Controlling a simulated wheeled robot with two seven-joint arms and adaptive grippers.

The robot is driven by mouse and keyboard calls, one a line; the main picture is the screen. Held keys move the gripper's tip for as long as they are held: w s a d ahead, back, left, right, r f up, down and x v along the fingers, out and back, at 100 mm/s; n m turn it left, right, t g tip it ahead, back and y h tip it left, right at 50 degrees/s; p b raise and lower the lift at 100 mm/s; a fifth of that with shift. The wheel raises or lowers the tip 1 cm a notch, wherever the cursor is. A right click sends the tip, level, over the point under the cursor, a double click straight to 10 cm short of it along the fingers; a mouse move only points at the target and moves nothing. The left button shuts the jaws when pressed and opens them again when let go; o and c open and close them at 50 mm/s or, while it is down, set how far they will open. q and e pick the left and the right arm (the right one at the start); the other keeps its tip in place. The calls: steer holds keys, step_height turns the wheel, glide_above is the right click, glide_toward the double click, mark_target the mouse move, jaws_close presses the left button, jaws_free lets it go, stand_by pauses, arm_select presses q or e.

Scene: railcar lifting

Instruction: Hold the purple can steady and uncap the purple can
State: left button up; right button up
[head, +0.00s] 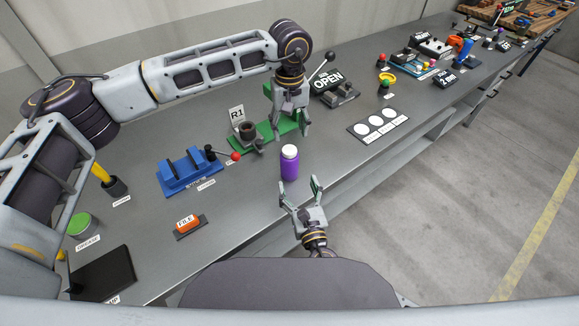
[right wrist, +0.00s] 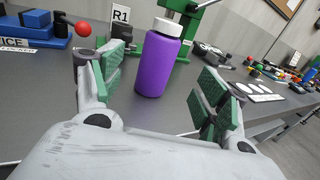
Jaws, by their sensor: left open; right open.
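The purple can (head: 290,167) stands upright on the grey bench near its front edge, with its white cap (head: 290,151) on top. In the right wrist view the can (right wrist: 158,65) stands ahead between the open fingers, with its white cap (right wrist: 167,27) on top. My right gripper (head: 301,188) is open and empty, just in front of the can and apart from it. My left gripper (head: 290,138) is open, pointing down above and behind the can, by the green R1 fixture. Neither gripper visibly touches the can.
A green fixture (head: 262,133) with an R1 sign (head: 237,114) stands behind the can. A blue vise (head: 188,171) with a red-knobbed lever (head: 235,156) is to the left. An orange FILE block (head: 188,224) lies nearer. A white-circle plate (head: 378,125) lies right.

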mark_target(292, 167)
steer(key=shift+x, duration=5.35)
steer(key=shift+d, duration=0.1)
jaws_close()
arm_select(q)
steer(key=shift+f, duration=0.15)
steer(key=shift+f, duration=3.9)
